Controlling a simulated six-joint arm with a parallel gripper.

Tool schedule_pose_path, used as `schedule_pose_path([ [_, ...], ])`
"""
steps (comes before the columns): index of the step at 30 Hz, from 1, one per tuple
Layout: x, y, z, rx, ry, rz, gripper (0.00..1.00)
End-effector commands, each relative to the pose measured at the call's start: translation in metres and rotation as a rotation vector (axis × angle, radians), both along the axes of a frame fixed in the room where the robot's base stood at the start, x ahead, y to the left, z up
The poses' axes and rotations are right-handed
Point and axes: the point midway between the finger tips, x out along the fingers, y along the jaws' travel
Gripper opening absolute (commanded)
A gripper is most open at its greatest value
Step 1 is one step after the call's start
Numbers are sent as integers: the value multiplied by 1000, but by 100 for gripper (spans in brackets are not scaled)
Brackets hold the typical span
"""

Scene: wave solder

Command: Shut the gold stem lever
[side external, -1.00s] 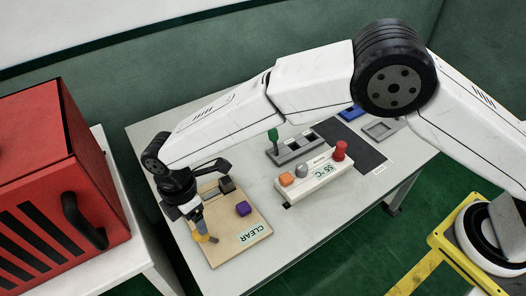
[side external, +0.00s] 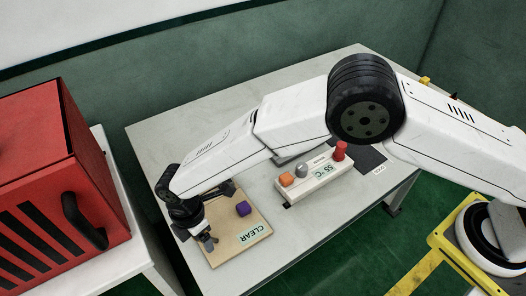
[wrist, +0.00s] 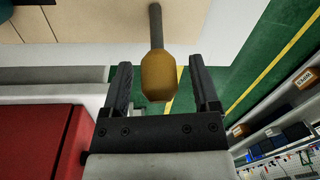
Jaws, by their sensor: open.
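The gold stem lever (wrist: 158,76) has a grey stem and a fat gold knob. In the wrist view the knob sits between the two open fingers of my gripper (wrist: 161,66), with a gap visible on each side. In the side view my gripper (side external: 208,241) is over the left front part of the wooden board marked CLEAR (side external: 226,253), and it hides the gold knob there.
A purple block (side external: 243,208) sits on the board. A white box reading 55 °C (side external: 322,178) with orange, grey and red knobs stands to the right. A red cabinet (side external: 50,170) is at the left. The table's front right is clear.

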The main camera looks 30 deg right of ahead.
Motion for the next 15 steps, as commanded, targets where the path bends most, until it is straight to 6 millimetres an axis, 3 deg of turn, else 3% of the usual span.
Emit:
schedule_pose_path([
  [12,-1,0,-9,0,-1,0,78],
  [13,-1,0,-9,0,-1,0,75],
  [15,-1,0,-9,0,-1,0,53],
])
